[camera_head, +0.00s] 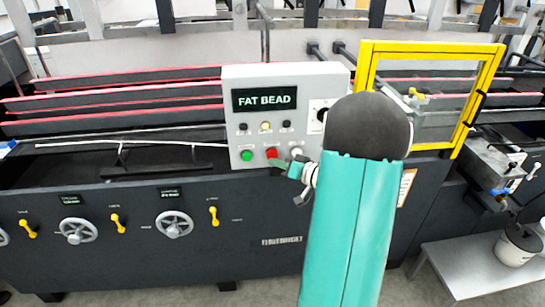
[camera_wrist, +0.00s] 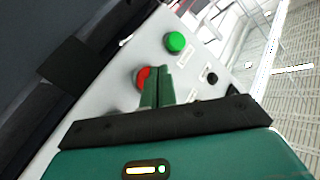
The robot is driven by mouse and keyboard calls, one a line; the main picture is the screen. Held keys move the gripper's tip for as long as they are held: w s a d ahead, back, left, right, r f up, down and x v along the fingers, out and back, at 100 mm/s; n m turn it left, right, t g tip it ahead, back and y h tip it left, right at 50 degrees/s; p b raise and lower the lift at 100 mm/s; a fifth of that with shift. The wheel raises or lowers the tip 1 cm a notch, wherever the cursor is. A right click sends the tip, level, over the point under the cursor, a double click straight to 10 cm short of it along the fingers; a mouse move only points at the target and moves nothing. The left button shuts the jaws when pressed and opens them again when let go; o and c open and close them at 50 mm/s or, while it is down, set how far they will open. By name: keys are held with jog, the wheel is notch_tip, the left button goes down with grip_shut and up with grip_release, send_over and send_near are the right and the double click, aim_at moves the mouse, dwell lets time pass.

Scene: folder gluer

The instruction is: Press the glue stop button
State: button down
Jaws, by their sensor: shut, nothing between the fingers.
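The control box (camera_head: 238,107) is a light panel with a display reading FAT BEAD. A red button (camera_head: 271,153) sits low on it, to the right of a green button (camera_head: 247,156). The red button also shows in the wrist view (camera_wrist: 141,77), partly hidden by my fingers, and the green one is above right of it (camera_wrist: 175,42). My gripper (camera_head: 283,163) is shut and empty, its tips at the red button's lower right edge. In the wrist view the closed fingertips (camera_wrist: 158,70) overlap the red button; I cannot tell whether they touch it.
A dark knob (camera_head: 322,115) and several small lamps or buttons sit on the box. A yellow-framed clear guard (camera_head: 430,45) stands to the right. Handwheels (camera_head: 174,224) and yellow levers (camera_head: 117,223) line the dark machine front below. My arm covers part of the box's right side.

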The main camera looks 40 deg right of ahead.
jog(key=shift+s+a, duration=0.1)
jog(key=shift+s+a, duration=0.7)
jog(key=shift+s, duration=0.3)
jog(key=shift+s+a, duration=0.65)
jog(key=shift+s, duration=0.35)
jog(key=s+a+r+n+g+y, duration=0.1)
jog(key=a+r+n+g+y, duration=0.3)
jog(key=a, duration=0.8)
jog(key=s+a+r+n+g+y, duration=0.15)
jog(key=a+g, duration=0.35)
jog(key=a, duration=0.7)
jog(key=s+a+r+h, duration=0.2)
jog(key=s+a+h, duration=0.1)
jog(key=s, duration=0.3)
jog(key=s+a+r+g+h, duration=0.1)
jog(key=s+a+r+h, duration=0.2)
jog(key=s+a+h, duration=0.1)
jog(key=shift+s+h, duration=0.85)
jog(key=shift+s, duration=0.05)
